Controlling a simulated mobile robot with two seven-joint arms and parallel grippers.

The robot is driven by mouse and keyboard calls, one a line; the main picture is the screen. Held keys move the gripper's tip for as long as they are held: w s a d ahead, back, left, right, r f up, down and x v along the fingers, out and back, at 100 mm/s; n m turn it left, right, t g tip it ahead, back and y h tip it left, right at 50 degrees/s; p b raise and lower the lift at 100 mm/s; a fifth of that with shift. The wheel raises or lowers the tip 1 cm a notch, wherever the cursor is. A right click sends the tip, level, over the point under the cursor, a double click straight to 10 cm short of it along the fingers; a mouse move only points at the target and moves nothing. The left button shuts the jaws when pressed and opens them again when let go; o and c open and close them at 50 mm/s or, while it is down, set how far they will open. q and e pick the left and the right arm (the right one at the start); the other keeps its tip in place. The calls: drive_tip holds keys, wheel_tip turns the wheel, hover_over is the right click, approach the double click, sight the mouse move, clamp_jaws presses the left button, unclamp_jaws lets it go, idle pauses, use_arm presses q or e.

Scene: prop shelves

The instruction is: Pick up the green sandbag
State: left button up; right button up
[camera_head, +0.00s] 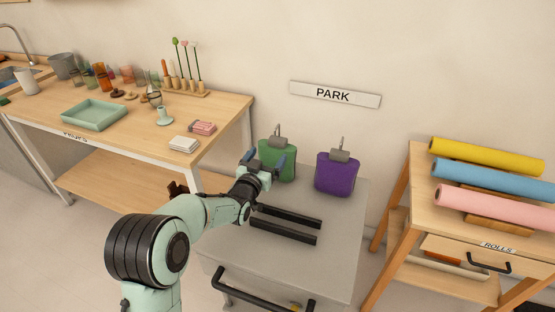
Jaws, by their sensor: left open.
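The green sandbag (282,160) stands upright at the back left of a grey cart top (345,225), with a grey handle piece on its top. A purple sandbag (336,176) of like shape stands to its right, a little apart. My left gripper (262,165) is open at the front left of the green sandbag, and its fingers hide part of the bag's lower left. I cannot tell whether the fingers touch the bag. My right gripper is not in view.
Two black bars (286,226) lie across the cart top in front of the bags. A wooden table (215,105) with glassware and a green tray (94,115) stands left. A stand with yellow, blue and pink rolls (490,207) stands right. A PARK sign (334,95) is on the wall.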

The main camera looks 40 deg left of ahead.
sight(276, 142)
use_arm(q)
drive_tip(key=shift+x, duration=1.05)
drive_tip(key=shift+r+p+x, duration=0.15)
drive_tip(key=shift+p+x, duration=0.05)
drive_tip(key=shift+x, duration=1.2)
drive_tip(key=shift+r+p+x, duration=0.1)
drive_tip(key=shift+p+x, duration=0.05)
drive_tip(key=shift+x, duration=1.2)
drive_tip(key=shift+d, duration=0.1)
clamp_jaws()
drive_tip(key=shift+w+r, duration=0.1)
drive_tip(key=shift+r, duration=0.25)
